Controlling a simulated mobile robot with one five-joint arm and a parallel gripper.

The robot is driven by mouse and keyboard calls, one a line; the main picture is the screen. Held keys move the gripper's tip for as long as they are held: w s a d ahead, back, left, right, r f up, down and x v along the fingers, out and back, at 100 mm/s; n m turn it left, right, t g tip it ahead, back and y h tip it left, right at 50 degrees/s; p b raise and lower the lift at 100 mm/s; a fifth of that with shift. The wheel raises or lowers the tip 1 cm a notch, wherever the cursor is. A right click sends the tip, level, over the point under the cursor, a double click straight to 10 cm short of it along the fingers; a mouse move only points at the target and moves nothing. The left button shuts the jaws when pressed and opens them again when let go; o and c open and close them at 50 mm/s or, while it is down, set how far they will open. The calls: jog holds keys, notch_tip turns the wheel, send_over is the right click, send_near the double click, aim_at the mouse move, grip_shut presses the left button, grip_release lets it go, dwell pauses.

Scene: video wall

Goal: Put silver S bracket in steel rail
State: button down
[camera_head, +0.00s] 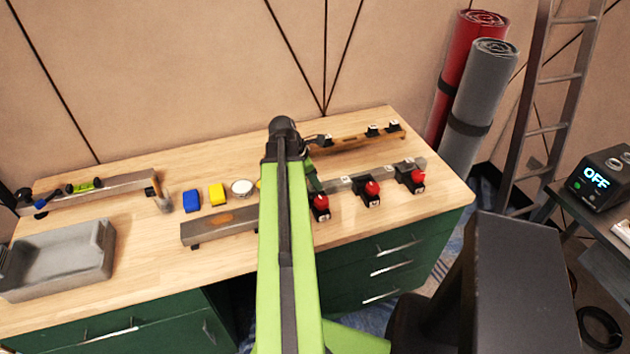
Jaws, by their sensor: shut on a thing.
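My green arm reaches over the workbench. My gripper (314,180) shows only in part at the right side of the arm's far end, low over the bench. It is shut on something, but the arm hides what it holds. I cannot make out the silver S bracket. A grey metal rail (392,178), perhaps the steel rail, lies just right of the gripper, with black clamps with red knobs (371,190) along its front. A third (125,184) lies at the back left.
A brown rail (355,139) with small black pieces lies at the back right. A blue block (191,201), a yellow block (217,194) and a round white-topped tin (242,187) stand mid-bench. A grey tray (105,248) is at the left.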

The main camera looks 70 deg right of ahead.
jog(key=shift+f, duration=0.2)
jog(key=shift+f+b, duration=0.6)
jog(key=shift+b, duration=0.2)
jog(key=c, duration=0.6)
grip_release()
jog(key=shift+c, duration=0.2)
jog(key=shift+a, duration=0.1)
jog(key=shift+c, duration=0.4)
jog(key=shift+r, duration=0.1)
